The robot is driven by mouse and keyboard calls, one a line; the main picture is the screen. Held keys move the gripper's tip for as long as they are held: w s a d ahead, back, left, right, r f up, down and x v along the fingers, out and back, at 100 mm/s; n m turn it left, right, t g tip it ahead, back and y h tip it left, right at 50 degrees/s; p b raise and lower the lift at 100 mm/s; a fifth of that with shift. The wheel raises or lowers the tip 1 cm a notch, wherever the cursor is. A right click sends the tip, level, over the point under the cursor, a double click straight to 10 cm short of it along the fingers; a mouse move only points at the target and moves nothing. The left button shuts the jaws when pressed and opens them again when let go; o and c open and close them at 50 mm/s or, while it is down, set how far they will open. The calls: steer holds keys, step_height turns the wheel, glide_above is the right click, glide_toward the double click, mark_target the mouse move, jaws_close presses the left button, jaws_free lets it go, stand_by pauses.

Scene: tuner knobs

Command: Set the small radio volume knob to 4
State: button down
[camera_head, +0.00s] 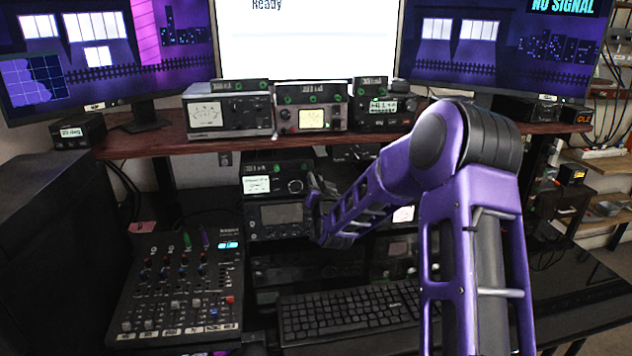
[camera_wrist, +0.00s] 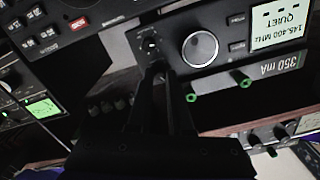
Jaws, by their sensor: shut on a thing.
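In the wrist view the radio (camera_wrist: 228,72) looks turned over, with a lit display (camera_wrist: 284,25) reading 145.400 MHz and QUIET. A large round silver-rimmed knob (camera_wrist: 200,49) sits beside the display. The small volume knob (camera_wrist: 151,44) is at the other end of the panel. My gripper (camera_wrist: 158,68) is shut on the small knob, its dark fingers covering part of it. I cannot read the knob's scale or setting.
A box labelled 350 mA (camera_wrist: 285,63) lies against the radio. Another black unit (camera_head: 282,218) stands directly below it. More meters (camera_head: 311,112) stand on the shelf above. A mixer (camera_head: 180,290) and a keyboard (camera_head: 350,310) lie on the desk in front.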

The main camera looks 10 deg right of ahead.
steer(key=shift+m, duration=0.3)
stand_by(0.4)
steer(key=c, duration=0.8)
jaws_free()
steer(key=shift+s, duration=0.1)
steer(key=s, duration=1.7)
steer(key=shift+s, duration=0.15)
